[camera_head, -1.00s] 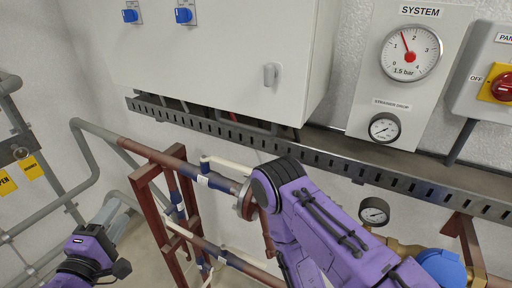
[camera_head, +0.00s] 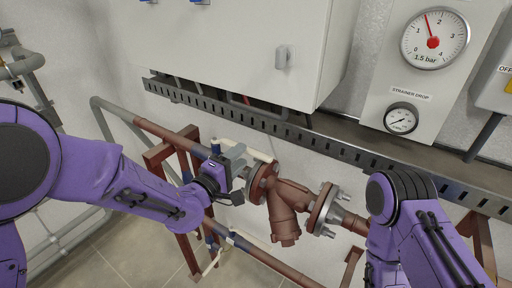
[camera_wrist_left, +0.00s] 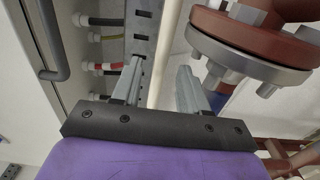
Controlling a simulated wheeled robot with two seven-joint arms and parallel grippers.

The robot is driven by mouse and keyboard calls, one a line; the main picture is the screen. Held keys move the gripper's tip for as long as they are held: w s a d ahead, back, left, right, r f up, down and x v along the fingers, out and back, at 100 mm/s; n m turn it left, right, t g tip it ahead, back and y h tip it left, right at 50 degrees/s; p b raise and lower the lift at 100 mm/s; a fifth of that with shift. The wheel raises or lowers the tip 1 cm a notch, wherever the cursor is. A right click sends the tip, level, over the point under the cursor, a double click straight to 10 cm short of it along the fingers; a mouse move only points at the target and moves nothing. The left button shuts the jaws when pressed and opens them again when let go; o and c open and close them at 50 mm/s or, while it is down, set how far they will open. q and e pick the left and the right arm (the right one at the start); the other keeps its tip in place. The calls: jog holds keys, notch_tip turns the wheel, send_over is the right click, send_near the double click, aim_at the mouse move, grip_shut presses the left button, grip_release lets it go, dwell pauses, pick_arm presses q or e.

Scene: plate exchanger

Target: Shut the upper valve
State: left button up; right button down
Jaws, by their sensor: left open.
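My left gripper (camera_head: 236,158) is at the upper pipe (camera_head: 160,130), just left of a brown flange (camera_head: 262,183). It is open; its two grey fingers also show in the left wrist view (camera_wrist_left: 160,82). A pale bar (camera_wrist_left: 172,45) runs behind the gap between the fingers; I cannot tell whether they touch it. In the head view, this pale bar (camera_head: 250,150) runs just above the pipe, with a small blue part (camera_head: 215,147) near its left end. The upper valve's body is largely hidden by my gripper. My right gripper is out of view; only its arm shows.
A brown strainer (camera_head: 288,205) with bolted flanges sits right of my left gripper. A slotted tray (camera_head: 300,137) and white cabinet (camera_head: 235,45) are above. A lower pipe (camera_head: 265,258) runs below, and a red-brown frame (camera_head: 160,165) stands left.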

aim_at(245, 153)
pick_arm(q)
jog(key=x, duration=0.5)
jog(key=shift+w+d+f, duration=0.15)
jog(key=shift+w+d, duration=0.05)
jog(key=shift+d, duration=0.1)
jog(key=shift+w+d, duration=0.25)
jog(key=shift+w, duration=0.05)
jog(key=shift+a, duration=0.1)
grip_shut()
